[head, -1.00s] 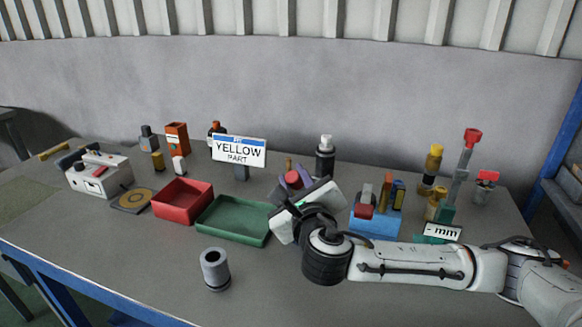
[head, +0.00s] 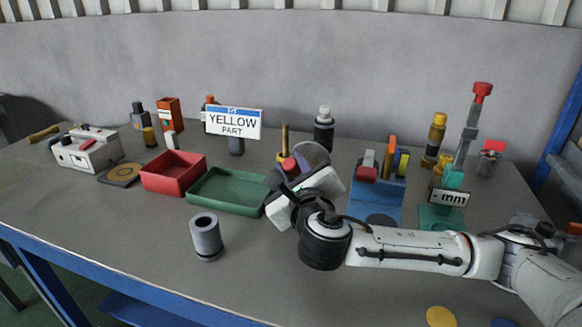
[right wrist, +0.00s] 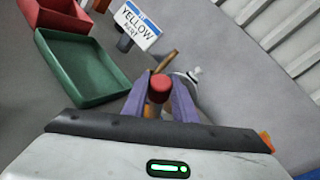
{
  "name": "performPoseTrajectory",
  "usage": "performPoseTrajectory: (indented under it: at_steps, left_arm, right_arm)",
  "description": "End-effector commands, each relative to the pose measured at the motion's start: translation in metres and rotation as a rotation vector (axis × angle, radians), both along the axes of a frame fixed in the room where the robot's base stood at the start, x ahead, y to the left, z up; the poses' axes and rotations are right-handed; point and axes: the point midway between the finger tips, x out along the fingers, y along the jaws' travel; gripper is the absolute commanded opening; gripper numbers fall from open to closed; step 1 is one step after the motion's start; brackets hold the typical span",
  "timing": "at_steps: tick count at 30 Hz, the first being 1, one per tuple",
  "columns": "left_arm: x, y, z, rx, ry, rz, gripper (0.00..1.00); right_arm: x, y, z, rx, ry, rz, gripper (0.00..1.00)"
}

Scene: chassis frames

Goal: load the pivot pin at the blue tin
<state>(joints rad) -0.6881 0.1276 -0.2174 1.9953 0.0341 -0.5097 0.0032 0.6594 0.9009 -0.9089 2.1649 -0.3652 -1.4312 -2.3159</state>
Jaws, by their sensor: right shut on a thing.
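My right gripper (head: 292,168) is shut on a red-ended piece (right wrist: 160,88), which sits between its purple fingers in the right wrist view. The red end also shows in the head view (head: 289,163). Its lower part is mostly hidden, so I cannot tell whether it is the pivot pin. The gripper is behind the green tray's right end. A brown upright peg (head: 285,140) stands just beyond it. A blue round thing (head: 503,322) is cut off at the bottom edge of the head view; I cannot tell if it is the blue tin. My left gripper is not in view.
A green tray (head: 200,205) and red bin (head: 147,180) lie left of the gripper.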

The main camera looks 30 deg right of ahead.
Motion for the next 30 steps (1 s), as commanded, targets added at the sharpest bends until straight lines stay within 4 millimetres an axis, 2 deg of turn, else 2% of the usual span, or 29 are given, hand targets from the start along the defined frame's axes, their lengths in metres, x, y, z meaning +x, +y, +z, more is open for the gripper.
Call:
performPoseTrajectory:
  at_steps: [30]
  left_arm:
    - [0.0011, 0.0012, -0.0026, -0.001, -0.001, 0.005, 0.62]
  right_arm:
    - [0.0000, 0.0000, -0.0050, 0.000, 0.000, -0.001, 0.02]
